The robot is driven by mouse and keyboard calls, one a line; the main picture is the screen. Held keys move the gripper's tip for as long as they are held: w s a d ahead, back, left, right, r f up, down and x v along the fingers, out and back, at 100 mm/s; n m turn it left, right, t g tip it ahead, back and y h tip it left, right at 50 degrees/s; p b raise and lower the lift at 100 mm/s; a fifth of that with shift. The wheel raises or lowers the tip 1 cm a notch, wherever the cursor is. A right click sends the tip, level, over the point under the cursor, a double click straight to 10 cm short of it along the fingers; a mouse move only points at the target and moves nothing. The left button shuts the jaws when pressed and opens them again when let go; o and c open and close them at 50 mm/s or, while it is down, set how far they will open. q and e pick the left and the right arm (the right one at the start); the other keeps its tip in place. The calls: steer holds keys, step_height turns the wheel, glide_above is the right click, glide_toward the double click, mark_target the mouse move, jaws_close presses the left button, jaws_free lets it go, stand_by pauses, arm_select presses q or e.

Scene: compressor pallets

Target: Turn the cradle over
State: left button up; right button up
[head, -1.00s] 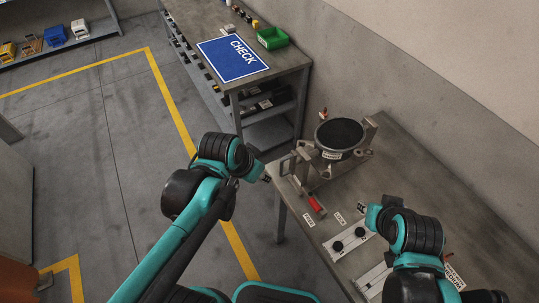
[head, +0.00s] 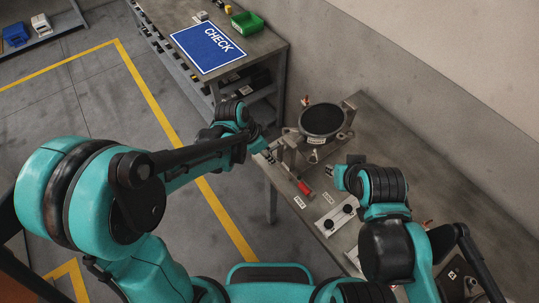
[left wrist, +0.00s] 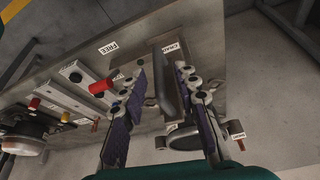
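The cradle (head: 291,153) is a grey metal frame on the bench, holding a black round-topped compressor (head: 323,119) that faces up. A red lever (head: 304,187) sits at its near side, close to the FREE label (head: 299,202); the lever also shows in the left wrist view (left wrist: 102,86). My left gripper (head: 262,149) is at the cradle's left end. In the left wrist view its fingers (left wrist: 166,112) are open, with a dark bar of the cradle (left wrist: 166,85) between them, and contact is not visible. My right gripper (head: 331,171) hovers near the cradle's front right; its fingers are too small to read.
The bench (head: 400,140) has clear room right of the cradle. A LOCK label (head: 328,198) and a plate with black knobs (head: 338,218) lie in front. A second bench with a blue CHECK mat (head: 208,46) and green bin (head: 247,23) stands behind left. A wall runs behind.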

arm_select(q)
steer(key=shift+d+f, duration=0.25)
steer(key=shift+f, duration=0.25)
steer(key=shift+w, duration=0.1)
steer(key=shift+c, duration=0.4)
jaws_close()
